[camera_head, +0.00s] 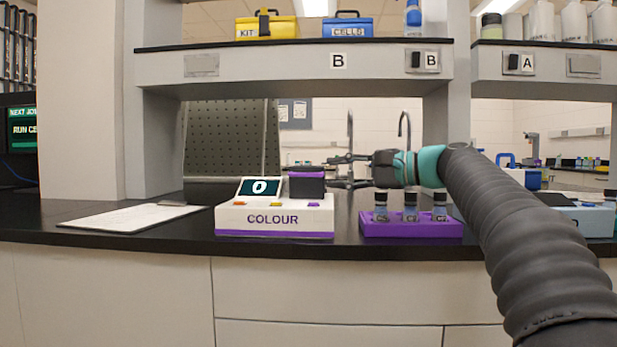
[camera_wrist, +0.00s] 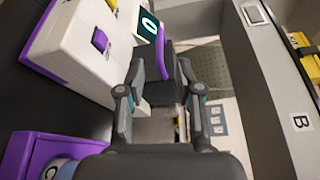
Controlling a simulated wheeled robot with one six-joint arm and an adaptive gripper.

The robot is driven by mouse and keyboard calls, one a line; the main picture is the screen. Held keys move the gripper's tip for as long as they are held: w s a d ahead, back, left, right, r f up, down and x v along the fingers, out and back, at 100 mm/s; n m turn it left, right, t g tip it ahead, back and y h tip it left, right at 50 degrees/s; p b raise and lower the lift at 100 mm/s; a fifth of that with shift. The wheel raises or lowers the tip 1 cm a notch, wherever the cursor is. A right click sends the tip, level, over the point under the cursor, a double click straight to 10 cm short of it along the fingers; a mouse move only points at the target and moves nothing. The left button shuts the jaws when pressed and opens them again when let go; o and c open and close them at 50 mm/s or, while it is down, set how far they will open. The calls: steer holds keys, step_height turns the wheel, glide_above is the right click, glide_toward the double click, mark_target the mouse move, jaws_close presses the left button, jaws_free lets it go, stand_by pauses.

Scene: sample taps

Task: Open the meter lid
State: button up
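The colour meter (camera_head: 274,220) is a white box with a purple base strip, the word COLOUR and a screen (camera_head: 259,187) reading 0. Its lid (camera_head: 306,186), a dark block with a purple top edge, appears down on the meter's right rear part. My gripper (camera_head: 340,171) is just right of the lid, its fingers spread and empty. In the wrist view my gripper (camera_wrist: 160,77) is also open, with the lid's purple edge (camera_wrist: 161,55) ahead between the fingertips. I cannot tell whether a finger touches the lid. The meter (camera_wrist: 85,45) fills the upper left there.
A purple rack (camera_head: 411,228) with several capped vials stands right of the meter, under my wrist. A white sheet (camera_head: 132,217) lies on the left. A dark perforated panel (camera_head: 232,140) stands behind the meter. A shelf (camera_head: 300,66) runs above.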

mark_target(313, 174)
steer(key=x, duration=0.7)
steer(key=shift+w+a, duration=0.1)
steer(key=shift+a, duration=0.05)
jaws_close()
